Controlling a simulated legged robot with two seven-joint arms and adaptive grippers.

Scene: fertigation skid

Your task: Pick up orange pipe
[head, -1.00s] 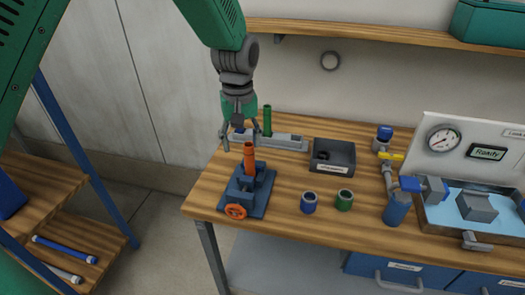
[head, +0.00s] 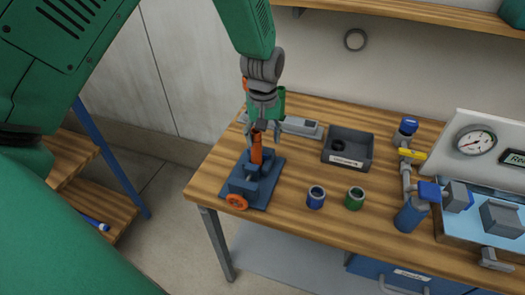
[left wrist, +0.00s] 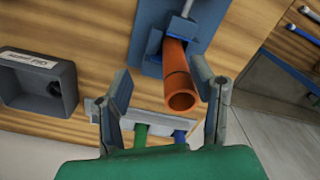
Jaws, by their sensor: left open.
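The orange pipe (head: 256,150) stands upright in a blue vise (head: 255,183) with an orange handwheel, at the left end of the workbench. My left gripper (head: 262,136) is at the pipe's upper end, and its fingers hide the top. In the left wrist view the orange pipe (left wrist: 178,80) shows its hollow end between the two open fingers of my left gripper (left wrist: 165,105). The pipe is nearer the right finger, and I cannot tell whether they touch. My right gripper is not in view.
Behind the vise lies a grey rack (head: 300,127) with a green and a blue pipe, best seen in the left wrist view. A dark bin (head: 348,148), a blue ring (head: 316,197) and a green ring (head: 355,198) are to the right. Valve piping (head: 408,185) stands farther right.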

